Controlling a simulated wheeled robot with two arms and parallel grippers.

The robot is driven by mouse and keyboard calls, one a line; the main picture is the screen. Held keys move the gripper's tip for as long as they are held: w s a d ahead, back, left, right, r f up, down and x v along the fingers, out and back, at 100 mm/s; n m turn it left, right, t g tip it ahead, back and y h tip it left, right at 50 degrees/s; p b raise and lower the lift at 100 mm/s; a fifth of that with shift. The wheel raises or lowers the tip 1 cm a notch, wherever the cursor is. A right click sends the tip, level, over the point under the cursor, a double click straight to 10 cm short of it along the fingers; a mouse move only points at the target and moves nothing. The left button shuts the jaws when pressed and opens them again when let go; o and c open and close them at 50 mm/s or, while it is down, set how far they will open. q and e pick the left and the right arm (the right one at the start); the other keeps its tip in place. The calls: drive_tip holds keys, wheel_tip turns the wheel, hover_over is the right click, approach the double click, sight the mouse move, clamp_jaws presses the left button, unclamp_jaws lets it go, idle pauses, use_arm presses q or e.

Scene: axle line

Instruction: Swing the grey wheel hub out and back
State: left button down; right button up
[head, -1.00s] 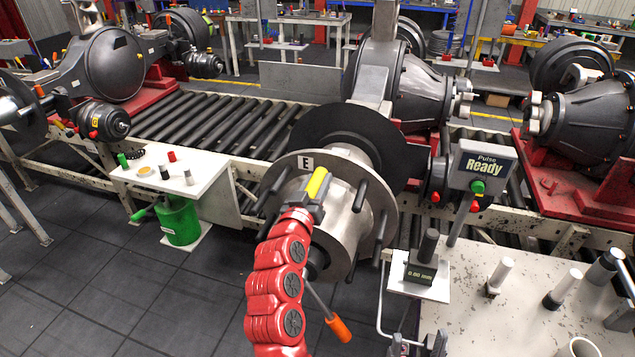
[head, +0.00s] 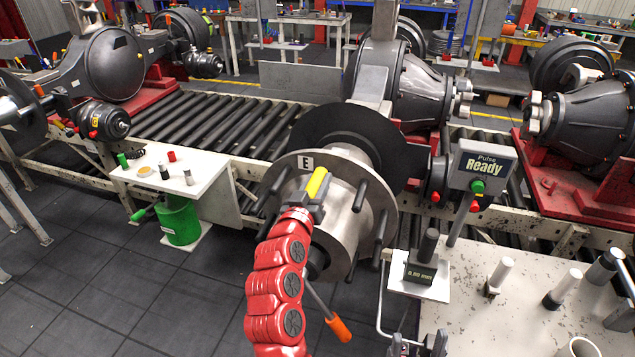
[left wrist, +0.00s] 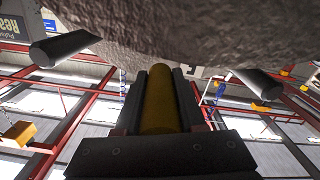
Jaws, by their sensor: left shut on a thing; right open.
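The grey wheel hub (head: 290,178) is a round metal flange with dark studs and an "E" label, in the middle of the head view. It sits in front of a dark disc (head: 397,163) on the axle. My left gripper (head: 316,187), on the red arm, is shut on a yellow cylindrical grip (head: 319,181) at the hub's face. The left wrist view shows this yellow grip (left wrist: 158,98) between both fingers, with the hub's rough underside (left wrist: 200,30) and two studs above. My right gripper (head: 420,346) shows only partly at the bottom edge, open and apart from the hub.
A worn bench (head: 480,325) fills the lower right. The roller conveyor (head: 212,125) runs behind. A white side table (head: 150,177) stands left, with open floor in front.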

idle(0.4)
use_arm(q)
drive_tip(key=a+n+b, duration=0.1)
drive_tip(key=a+f+b, duration=0.1)
drive_tip(key=b, duration=0.1)
drive_tip(key=w+a+n+b, duration=0.1)
drive_tip(key=shift+a+f+n+b, duration=0.15)
drive_tip(key=shift+a+n+b, duration=0.15)
drive_tip(key=shift+b, duration=0.05)
drive_tip(key=a+n, duration=0.1)
drive_tip(key=w+a+b, duration=0.1)
drive_tip(key=a+n+b, duration=0.1)
drive_tip(key=shift+w+a+f+n, duration=0.15)
drive_tip(key=shift+a+f+n, duration=0.1)
drive_tip(key=shift+a+n, duration=0.1)
drive_tip(key=shift+d, duration=0.1)
drive_tip(key=shift+r, duration=0.1)
drive_tip(key=c, duration=0.5)
unclamp_jaws()
drive_tip(key=shift+d, duration=0.1)
